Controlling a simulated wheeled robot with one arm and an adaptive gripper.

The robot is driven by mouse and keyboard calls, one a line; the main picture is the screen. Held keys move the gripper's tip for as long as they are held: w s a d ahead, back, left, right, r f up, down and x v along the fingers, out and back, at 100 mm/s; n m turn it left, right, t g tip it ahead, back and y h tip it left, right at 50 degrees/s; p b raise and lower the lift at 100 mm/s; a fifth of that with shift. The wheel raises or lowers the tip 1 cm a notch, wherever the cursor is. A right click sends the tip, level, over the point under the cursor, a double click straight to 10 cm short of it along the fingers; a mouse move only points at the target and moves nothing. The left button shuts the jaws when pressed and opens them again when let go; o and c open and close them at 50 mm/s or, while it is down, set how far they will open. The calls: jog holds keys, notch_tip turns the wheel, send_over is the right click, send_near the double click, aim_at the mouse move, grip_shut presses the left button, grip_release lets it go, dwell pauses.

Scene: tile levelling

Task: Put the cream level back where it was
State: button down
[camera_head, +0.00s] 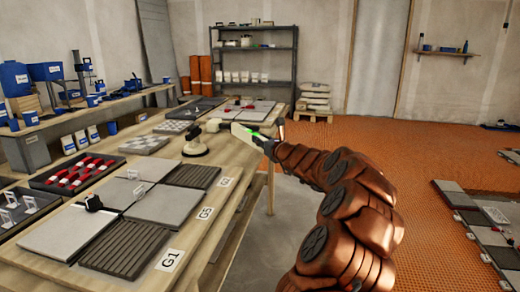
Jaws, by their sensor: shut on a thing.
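My arm reaches from the lower right to the far part of the long wooden table (225,205). My gripper (262,141) is small in view, above the table's right edge. The level points away to the left from the gripper, slightly tilted in the picture. The fingers are mostly hidden by the wrist. I cannot tell whether the level touches the table.
Grey tiles (68,232) and dark ribbed tiles (118,248) lie near, with labels such as G1 (170,260). A tray of red pieces (78,178) is at left. Open floor (440,150) lies right.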

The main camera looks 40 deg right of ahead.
aim_at(260, 148)
jog(key=shift+w+d+f, duration=0.1)
jog(key=shift+w+d, duration=0.25)
jog(key=shift+w, duration=0.2)
jog(key=shift+a+f+b, duration=0.1)
jog(key=shift+f+b, duration=0.8)
jog(key=shift+f, duration=0.8)
jog(key=shift+f, duration=0.1)
jog(key=c, duration=1)
grip_release()
jog(key=shift+s, duration=0.1)
jog(key=shift+s, duration=0.25)
jog(key=s, duration=0.3)
jog(key=s+a+p, duration=0.1)
jog(key=s, duration=0.3)
jog(key=s+a, duration=0.1)
jog(key=s, duration=0.3)
jog(key=shift+s+a, duration=0.1)
jog(key=shift+s, duration=0.05)
